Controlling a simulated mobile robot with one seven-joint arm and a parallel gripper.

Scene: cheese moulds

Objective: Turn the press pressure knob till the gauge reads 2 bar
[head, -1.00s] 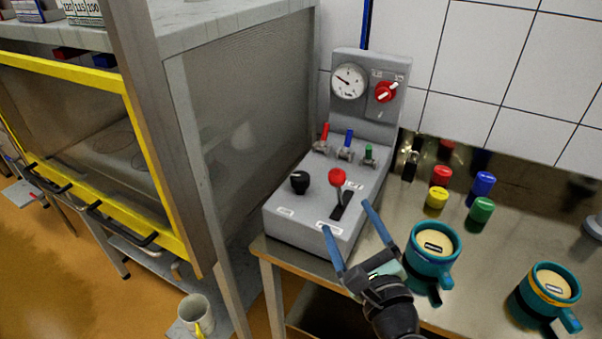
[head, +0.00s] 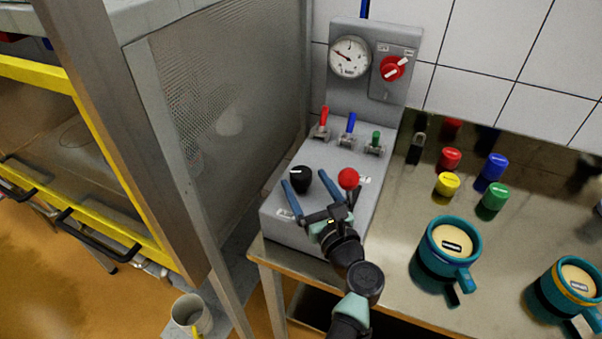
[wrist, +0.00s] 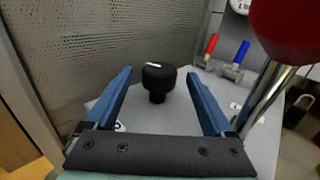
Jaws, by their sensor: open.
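The black pressure knob (head: 301,179) with a white mark stands on the sloping top of the grey press box (head: 283,226). It also shows in the wrist view (wrist: 158,78), beyond and between my fingers. My gripper (head: 305,184) is open with blue fingers, one to each side of the knob's line in the wrist view; I see no contact. The round white gauge (head: 349,57) is on the upright panel; its needle points to the upper left, and its numbers are too small to read.
A red-balled lever (head: 348,178) stands close right of the knob and looms large in the wrist view. Red, blue and green valves (head: 348,137) are behind. A red switch (head: 392,68) is beside the gauge. Teal moulds (head: 447,247) and coloured caps (head: 495,197) are on the right; a mesh-sided cabinet (head: 225,110) is left.

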